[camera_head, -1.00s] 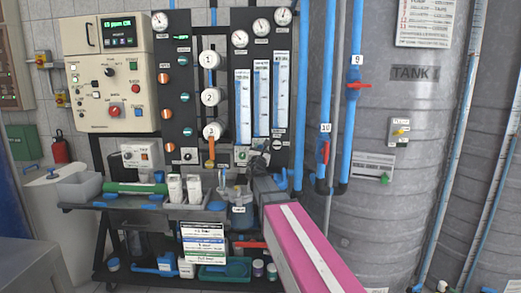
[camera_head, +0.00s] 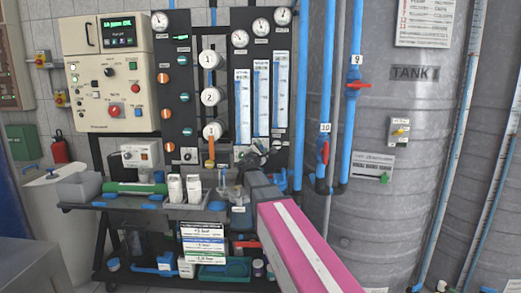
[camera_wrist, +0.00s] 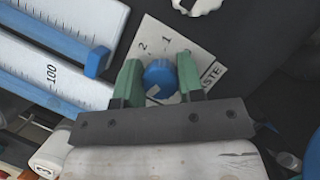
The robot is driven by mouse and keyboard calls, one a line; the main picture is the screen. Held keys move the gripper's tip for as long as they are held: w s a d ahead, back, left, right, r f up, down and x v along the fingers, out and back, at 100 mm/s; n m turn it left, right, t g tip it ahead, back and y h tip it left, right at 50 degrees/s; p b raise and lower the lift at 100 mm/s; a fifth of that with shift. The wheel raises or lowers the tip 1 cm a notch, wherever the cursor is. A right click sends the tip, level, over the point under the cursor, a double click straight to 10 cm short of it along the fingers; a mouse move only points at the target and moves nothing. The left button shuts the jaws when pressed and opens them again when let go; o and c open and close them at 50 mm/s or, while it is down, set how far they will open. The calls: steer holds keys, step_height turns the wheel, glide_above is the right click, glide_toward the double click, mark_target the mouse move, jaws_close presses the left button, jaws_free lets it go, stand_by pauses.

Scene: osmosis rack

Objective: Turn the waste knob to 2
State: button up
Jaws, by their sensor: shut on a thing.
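The waste knob (camera_wrist: 160,76) is a small blue round knob in the wrist view, on a pale label plate (camera_wrist: 147,38) with "2", "1" and part of "WASTE" readable. My gripper (camera_wrist: 159,72) has its two green fingers on either side of the knob, shut on it. A small pale mark shows at the knob's lower-left edge; I cannot tell which number the knob points to. In the head view my gripper (camera_head: 250,157) is at the lower right of the black panel (camera_head: 224,130) and hides the knob.
Blue-and-white flow meters (camera_wrist: 40,75) with a blue fitting (camera_wrist: 97,62) are close left of my fingers. A white scalloped knob (camera_wrist: 199,5) sits just above. In the head view, a grey bench (camera_head: 150,202) with bottles stands below, and blue pipes (camera_head: 326,100) run to the right.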

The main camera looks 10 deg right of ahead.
steer(key=m+g, duration=0.2)
steer(key=m, duration=0.3)
steer(key=m+g, duration=0.1)
steer(key=m, duration=0.3)
steer(key=shift+f+m+g, duration=0.1)
steer(key=shift+m+g, duration=0.2)
steer(key=shift+g, duration=0.1)
steer(key=m+y, duration=0.1)
steer(key=m, duration=0.2)
steer(key=shift+f+m+g+y, duration=0.1)
steer(key=shift+m+g+y, duration=0.3)
steer(key=m+y, duration=0.2)
steer(key=m, duration=0.1)
steer(key=shift+m+g, duration=0.3)
steer(key=shift+f, duration=0.1)
steer(key=o, duration=0.9)
steer(key=v, duration=1.1)
steer(key=shift+d, duration=0.15)
